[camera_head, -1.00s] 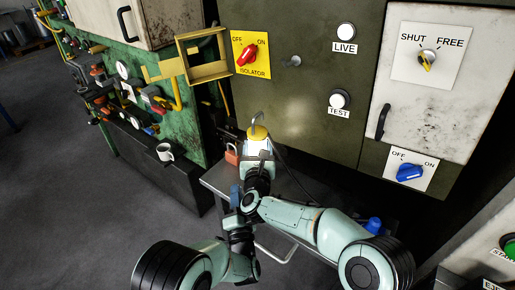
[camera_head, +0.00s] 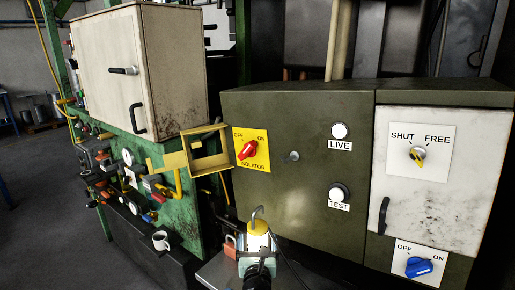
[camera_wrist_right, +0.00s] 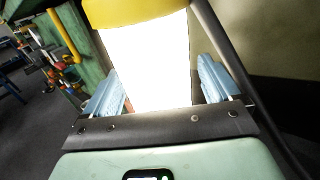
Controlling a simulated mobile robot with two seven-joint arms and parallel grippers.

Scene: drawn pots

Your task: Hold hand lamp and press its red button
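The hand lamp (camera_head: 256,241) stands upright low in the middle of the head view, with a yellow cap, a metal hook and a bright white body. It fills the middle of the right wrist view (camera_wrist_right: 148,60), overexposed. My right gripper (camera_wrist_right: 162,85) is around the lamp body, one blue finger on each side. The fingers sit wide apart, with narrow gaps beside the lamp. The lamp's lower part is hidden behind the gripper, and I cannot make out its red button. My left gripper is not in view.
A green cabinet (camera_head: 300,205) with LIVE and TEST buttons stands close behind the lamp. A red padlock (camera_head: 230,246) is just left of it on the grey table (camera_head: 215,272). A dark cable runs down at its right. A white mug (camera_head: 161,241) stands farther left.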

